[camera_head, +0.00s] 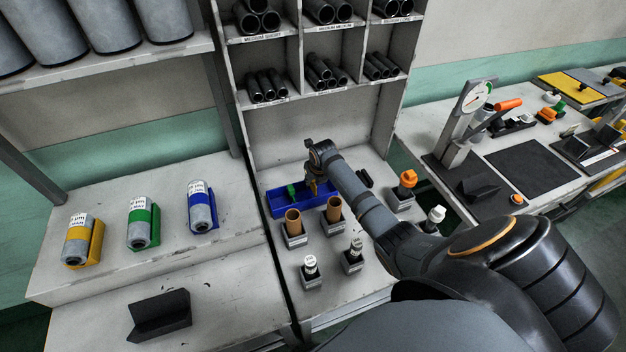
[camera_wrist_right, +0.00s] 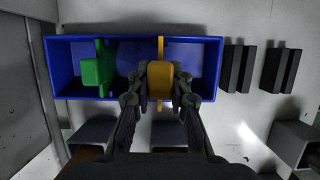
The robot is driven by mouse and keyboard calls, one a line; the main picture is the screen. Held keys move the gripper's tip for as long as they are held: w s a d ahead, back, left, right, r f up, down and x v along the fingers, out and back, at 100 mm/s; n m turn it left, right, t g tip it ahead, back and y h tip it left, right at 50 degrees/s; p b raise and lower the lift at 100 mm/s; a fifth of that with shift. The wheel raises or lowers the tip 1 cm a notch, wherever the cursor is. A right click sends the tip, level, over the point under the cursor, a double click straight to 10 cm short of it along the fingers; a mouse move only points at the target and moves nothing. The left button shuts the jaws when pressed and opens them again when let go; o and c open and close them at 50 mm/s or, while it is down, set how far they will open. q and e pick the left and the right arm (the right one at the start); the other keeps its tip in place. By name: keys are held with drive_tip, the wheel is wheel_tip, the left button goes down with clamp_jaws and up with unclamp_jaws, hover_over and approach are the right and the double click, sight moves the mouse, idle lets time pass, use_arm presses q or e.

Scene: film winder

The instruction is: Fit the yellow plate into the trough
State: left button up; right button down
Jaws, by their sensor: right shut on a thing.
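In the right wrist view the yellow plate (camera_wrist_right: 160,72) is between the two fingertips of my right gripper (camera_wrist_right: 160,88), which is shut on its thick block part. The plate's thin edge points at the trough's far wall. The blue trough (camera_wrist_right: 60,42) lies beneath it, and the plate overlaps its right half. I cannot tell whether the plate touches the trough's floor or walls. A green plate (camera_wrist_right: 98,70) stands in the trough's left part. In the head view my right gripper (camera_head: 318,187) is over the trough (camera_head: 281,207), partly hidden by my wrist. My left gripper is not seen.
Two brown cups (camera_head: 293,222) in grey holders stand close in front of the trough. Dark slotted blocks (camera_wrist_right: 236,67) lie just right of it. An orange-topped piece (camera_head: 407,180) stands farther right. A shelf with black tubes (camera_head: 322,70) rises behind.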

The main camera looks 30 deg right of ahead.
sight(313, 186)
drive_tip(key=shift+f+b, duration=1.35)
drive_tip(key=shift+f, duration=0.6)
idle(0.6)
drive_tip(key=c, duration=1.2)
unclamp_jaws()
drive_tip(key=shift+o, duration=0.2)
drive_tip(key=shift+r, duration=0.1)
drive_tip(key=v, duration=1.1)
drive_tip(key=shift+s+r, duration=0.3)
drive_tip(key=shift+r, duration=0.05)
